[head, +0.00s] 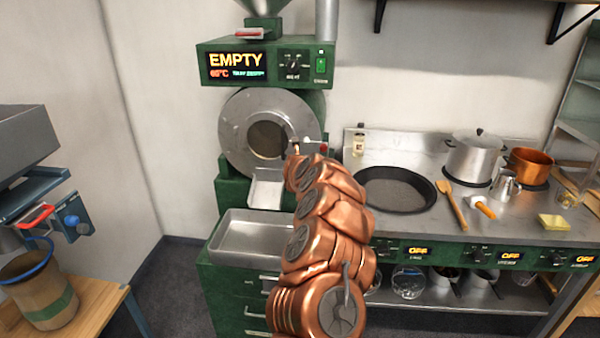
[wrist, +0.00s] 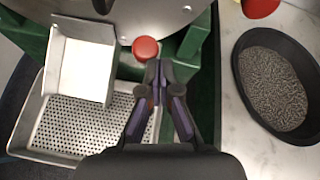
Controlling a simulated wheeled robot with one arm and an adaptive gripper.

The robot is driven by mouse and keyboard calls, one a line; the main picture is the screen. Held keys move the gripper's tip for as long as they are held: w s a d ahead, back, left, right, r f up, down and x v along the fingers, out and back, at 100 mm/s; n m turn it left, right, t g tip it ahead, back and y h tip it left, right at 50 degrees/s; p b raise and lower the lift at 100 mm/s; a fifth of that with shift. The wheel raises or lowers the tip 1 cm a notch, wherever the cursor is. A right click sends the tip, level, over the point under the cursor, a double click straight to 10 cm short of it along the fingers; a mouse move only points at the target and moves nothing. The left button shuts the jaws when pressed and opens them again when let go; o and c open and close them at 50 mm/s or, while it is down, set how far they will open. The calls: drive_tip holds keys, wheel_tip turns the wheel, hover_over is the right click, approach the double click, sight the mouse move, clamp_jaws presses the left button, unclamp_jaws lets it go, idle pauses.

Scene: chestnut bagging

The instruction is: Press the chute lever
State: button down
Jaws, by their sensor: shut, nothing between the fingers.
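A round red knob (wrist: 145,48) shows in the wrist view just beyond my fingertips, in front of the green roaster. My gripper (wrist: 157,72) is shut and empty, its tips close below the knob; I cannot tell whether they touch. A red handle (head: 36,216) is on the bagging unit at the left, above a bag (head: 40,300) with a blue ring. I cannot tell which one is the chute lever.
A metal chute (wrist: 82,70) slopes over a perforated tray (wrist: 22,130) below the roaster. To the right, a wide black pan (wrist: 238,85) of dark grains sits on the stove. Pots, a wooden spoon (head: 452,205) and a sponge (head: 553,222) lie farther right.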

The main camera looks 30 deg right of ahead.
drive_tip(key=r+b+v, duration=0.2)
drive_tip(key=b+v, duration=0.3)
drive_tip(key=v, duration=0.6)
drive_tip(key=shift+w+d, duration=0.25)
idle(0.7)
